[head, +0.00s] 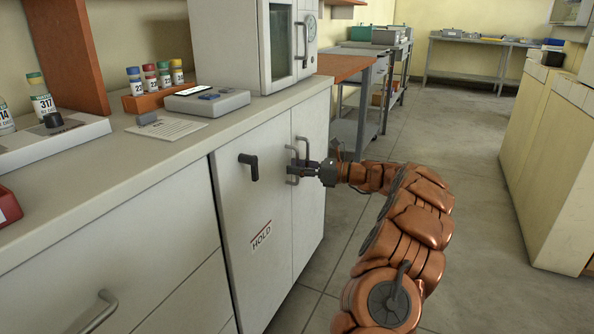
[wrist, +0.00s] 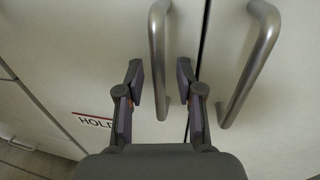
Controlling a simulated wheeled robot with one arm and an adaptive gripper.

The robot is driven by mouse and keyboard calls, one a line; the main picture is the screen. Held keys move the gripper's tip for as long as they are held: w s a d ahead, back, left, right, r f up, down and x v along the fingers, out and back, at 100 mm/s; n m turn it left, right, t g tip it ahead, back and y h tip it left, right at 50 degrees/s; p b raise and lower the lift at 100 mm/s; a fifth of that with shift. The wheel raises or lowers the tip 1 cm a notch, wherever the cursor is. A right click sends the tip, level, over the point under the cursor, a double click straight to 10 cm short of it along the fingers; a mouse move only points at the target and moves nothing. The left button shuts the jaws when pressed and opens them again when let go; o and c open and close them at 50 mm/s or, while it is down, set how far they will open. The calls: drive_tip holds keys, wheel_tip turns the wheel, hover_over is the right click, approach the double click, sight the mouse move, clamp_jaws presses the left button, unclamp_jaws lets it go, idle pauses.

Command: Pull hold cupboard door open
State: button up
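The hold cupboard door (head: 236,205) is a pale panel marked HOLD (head: 261,236), and it is shut, flush with the door to its right. The HOLD label also shows at the left of the wrist view (wrist: 92,121). Its grey bar handle (wrist: 158,48) stands upright near the seam between the doors. My gripper (head: 298,169) is at this handle. In the wrist view, my gripper (wrist: 160,78) is open, with one finger on each side of the bar and gaps visible. I cannot tell how deep the bar sits between the fingers.
The right-hand door has a similar bar handle (wrist: 250,65) close beside my right finger. A black lever (head: 249,166) sticks out from the hold door's upper left. The counter (head: 120,165) overhangs above. The floor (head: 470,220) to the right is clear.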

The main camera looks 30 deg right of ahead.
drive_tip(key=shift+c, duration=0.2)
clamp_jaws()
idle(0.6)
